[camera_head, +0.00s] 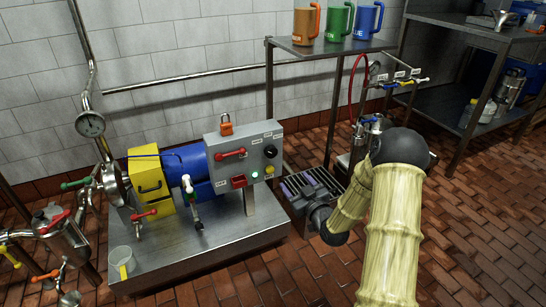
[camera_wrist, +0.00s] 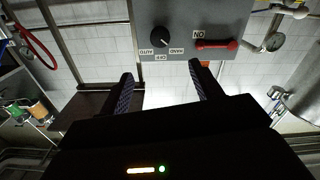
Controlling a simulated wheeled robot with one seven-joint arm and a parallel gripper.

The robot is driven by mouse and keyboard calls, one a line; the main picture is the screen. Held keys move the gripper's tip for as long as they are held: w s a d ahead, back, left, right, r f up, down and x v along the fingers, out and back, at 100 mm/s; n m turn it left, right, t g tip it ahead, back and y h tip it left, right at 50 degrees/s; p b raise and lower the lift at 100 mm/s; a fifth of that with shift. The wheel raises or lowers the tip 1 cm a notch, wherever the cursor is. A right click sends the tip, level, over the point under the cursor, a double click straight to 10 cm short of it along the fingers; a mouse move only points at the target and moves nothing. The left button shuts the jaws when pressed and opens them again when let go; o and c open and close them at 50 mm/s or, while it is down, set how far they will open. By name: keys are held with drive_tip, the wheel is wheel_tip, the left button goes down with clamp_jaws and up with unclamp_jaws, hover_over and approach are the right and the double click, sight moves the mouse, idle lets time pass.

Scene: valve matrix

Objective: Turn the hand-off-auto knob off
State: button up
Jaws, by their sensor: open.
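The hand-off-auto knob (camera_wrist: 160,37) is black and round, on the grey panel (camera_wrist: 232,15) in the wrist view. Its labels appear upside down: AUTO at left, OFF in the middle, HAND at right. A small white mark on the knob seems to point toward HAND. In the head view, the knob (camera_head: 270,151) is at the panel's right side. My gripper (camera_wrist: 161,70) is open and empty, its two dark fingers spread in line with the knob. They seem apart from it; the exact gap is unclear.
A red lever (camera_wrist: 216,44) sits beside the knob. The panel also carries a green light (camera_head: 254,174), a red fitting (camera_head: 239,181) and an orange padlock (camera_head: 226,127) above. A metal shelf (camera_head: 330,47) with mugs stands behind.

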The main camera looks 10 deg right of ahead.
sight(272, 154)
drive_tip(key=b+x, duration=0.5)
drive_tip(key=x, duration=1.1)
drive_tip(key=shift+w+a+f, duration=0.1)
drive_tip(key=shift+f, duration=0.05)
drive_tip(key=shift+w+a+b, duration=0.1)
drive_tip(key=shift+w+b, duration=0.25)
drive_tip(key=shift+w, duration=0.15)
drive_tip(key=c, duration=1)
